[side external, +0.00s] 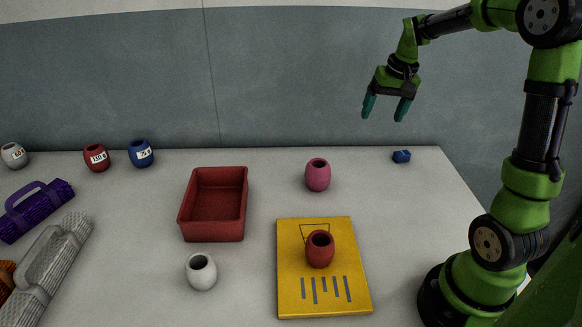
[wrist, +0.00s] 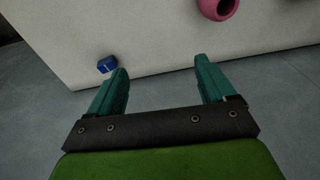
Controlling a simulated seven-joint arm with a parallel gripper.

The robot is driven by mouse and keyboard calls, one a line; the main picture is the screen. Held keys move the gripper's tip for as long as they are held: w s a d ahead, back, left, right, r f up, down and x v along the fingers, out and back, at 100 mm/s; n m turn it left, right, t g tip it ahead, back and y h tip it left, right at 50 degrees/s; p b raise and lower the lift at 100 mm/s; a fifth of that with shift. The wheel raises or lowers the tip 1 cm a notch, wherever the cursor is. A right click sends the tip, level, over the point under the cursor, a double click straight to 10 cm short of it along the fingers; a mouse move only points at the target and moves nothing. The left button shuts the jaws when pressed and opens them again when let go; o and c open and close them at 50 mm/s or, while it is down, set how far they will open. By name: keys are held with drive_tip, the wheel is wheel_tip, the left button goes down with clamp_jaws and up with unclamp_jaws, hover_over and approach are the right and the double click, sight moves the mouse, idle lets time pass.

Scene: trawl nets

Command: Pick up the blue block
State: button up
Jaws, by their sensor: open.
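The small blue block (side external: 401,156) lies on the table near its far right corner. In the wrist view the blue block (wrist: 107,64) is close to the table edge, just left of the left fingertip and apart from it. My gripper (side external: 386,110) is open and empty, raised above and to the left of the block in the side view. Its two teal fingers point down. In the wrist view the gap between the fingers (wrist: 162,72) shows only table and floor.
A pink pot (side external: 318,176) stands left of the block. A red pot (side external: 320,250) stands on a yellow board (side external: 290,300). A red tray (side external: 212,238), a white pot (side external: 201,271), a blue labelled pot (side external: 141,154) and rolled nets (side external: 45,270) are further left.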

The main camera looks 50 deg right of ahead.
drive_tip(key=d+f+g, duration=0.1)
drive_tip(key=d+f, duration=0.1)
drive_tip(key=d, duration=0.5)
drive_tip(key=d+f+g, duration=0.1)
drive_tip(key=d+f, duration=0.2)
drive_tip(key=d, duration=0.5)
drive_tip(key=n, duration=0.2)
hover_over(403, 153)
drive_tip(key=shift+g, duration=0.3)
drive_tip(key=f, duration=0.9)
drive_tip(key=shift+w+f, duration=0.25)
drive_tip(key=shift+f, duration=0.15)
drive_tip(key=shift+s+f, duration=0.2)
drive_tip(key=shift+f, duration=2.45)
drive_tip(key=c, duration=1.1)
drive_tip(key=shift+r, duration=0.1)
drive_tip(key=shift+c, duration=0.2)
